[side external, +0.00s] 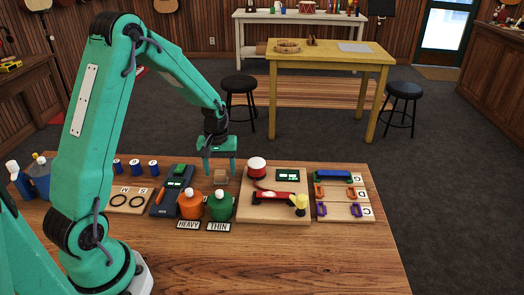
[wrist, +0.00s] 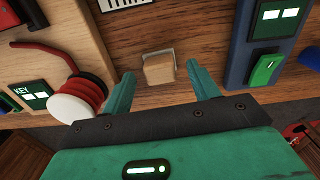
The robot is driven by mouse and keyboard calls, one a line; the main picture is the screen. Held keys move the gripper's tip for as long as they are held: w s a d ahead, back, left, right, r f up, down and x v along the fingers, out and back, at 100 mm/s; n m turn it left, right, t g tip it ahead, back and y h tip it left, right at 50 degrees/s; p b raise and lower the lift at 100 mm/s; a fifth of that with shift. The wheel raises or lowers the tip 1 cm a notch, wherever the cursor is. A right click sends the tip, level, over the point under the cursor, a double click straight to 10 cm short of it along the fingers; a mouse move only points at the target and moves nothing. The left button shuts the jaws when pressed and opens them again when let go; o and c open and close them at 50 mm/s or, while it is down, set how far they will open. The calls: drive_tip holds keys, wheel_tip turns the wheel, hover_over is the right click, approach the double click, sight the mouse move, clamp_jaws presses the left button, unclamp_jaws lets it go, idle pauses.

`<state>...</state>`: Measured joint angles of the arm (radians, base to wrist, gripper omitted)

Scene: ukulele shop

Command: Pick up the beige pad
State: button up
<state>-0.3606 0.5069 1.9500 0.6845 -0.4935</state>
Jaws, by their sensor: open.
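The beige pad (wrist: 158,72) is a small block on the wooden table (wrist: 205,25), with a thin pale edge showing along its far side in the wrist view. In the side view the pad (side external: 221,178) sits behind the green bottle, just below my gripper. My gripper (side external: 220,173) is open and points down over it. In the wrist view the two teal fingers of my gripper (wrist: 160,75) stand on either side of the pad, with gaps on both sides. The exact height of the fingertips above the table is hard to tell.
An orange bottle (side external: 191,205) and a green bottle (side external: 220,206) stand in front of the pad. A blue device (side external: 172,200) lies to the left. A wooden board (side external: 273,216) with a red-and-white knob lies to the right. The table's front right is clear.

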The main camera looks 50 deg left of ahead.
drive_tip(key=shift+f, duration=0.85)
drive_tip(key=c, duration=1.1)
